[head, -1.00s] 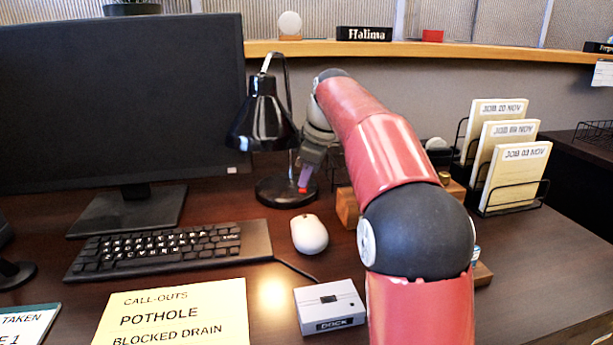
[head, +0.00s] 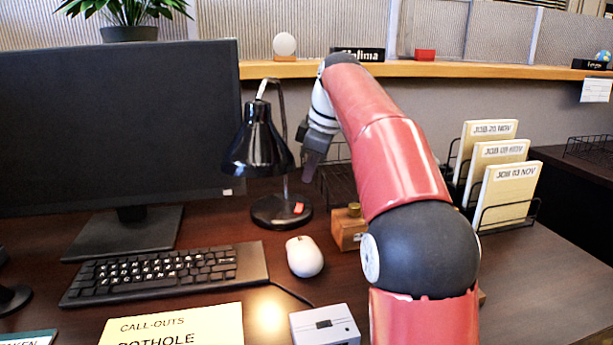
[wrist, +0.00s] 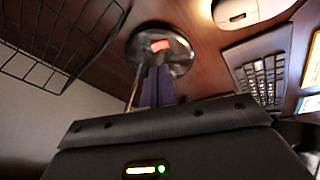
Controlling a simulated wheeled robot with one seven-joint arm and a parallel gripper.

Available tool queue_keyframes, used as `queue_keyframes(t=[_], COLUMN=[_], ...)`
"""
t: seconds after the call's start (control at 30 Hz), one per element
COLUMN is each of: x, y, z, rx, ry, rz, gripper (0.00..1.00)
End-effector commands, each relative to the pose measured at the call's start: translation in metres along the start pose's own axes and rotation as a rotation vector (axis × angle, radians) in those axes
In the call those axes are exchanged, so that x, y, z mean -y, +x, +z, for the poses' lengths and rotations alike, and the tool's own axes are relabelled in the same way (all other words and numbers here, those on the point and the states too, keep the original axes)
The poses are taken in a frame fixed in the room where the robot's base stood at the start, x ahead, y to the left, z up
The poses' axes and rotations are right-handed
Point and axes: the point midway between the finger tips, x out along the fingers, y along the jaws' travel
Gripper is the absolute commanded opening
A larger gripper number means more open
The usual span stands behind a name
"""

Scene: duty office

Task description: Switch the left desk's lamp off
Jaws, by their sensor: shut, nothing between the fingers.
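The black desk lamp (head: 258,150) stands beside the monitor, its shade tilted down to the left. Its round base (head: 270,212) carries a red switch (head: 299,208), which also shows in the wrist view (wrist: 160,45). My gripper (head: 309,174) is shut and empty, above and slightly right of the base, apart from the switch. In the wrist view my gripper's fingers (wrist: 157,85) point toward the base near the lamp's stem.
A wooden block (head: 348,230) stands right of the base. A wire tray (head: 340,185) is behind it, and a card rack (head: 505,195) stands farther right.

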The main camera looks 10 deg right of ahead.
Motion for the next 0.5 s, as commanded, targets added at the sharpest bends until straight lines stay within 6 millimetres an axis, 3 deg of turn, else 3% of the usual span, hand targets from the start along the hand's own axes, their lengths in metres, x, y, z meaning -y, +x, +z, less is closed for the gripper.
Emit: queue_keyframes(t=[0.27,0.5], x=[0.000,0.001], y=[-0.003,-0.060], z=[0.000,-0.005], rx=[0.000,-0.001], ry=[0.000,0.001], rz=[0.000,0.001], gripper=[0.00,0.00])
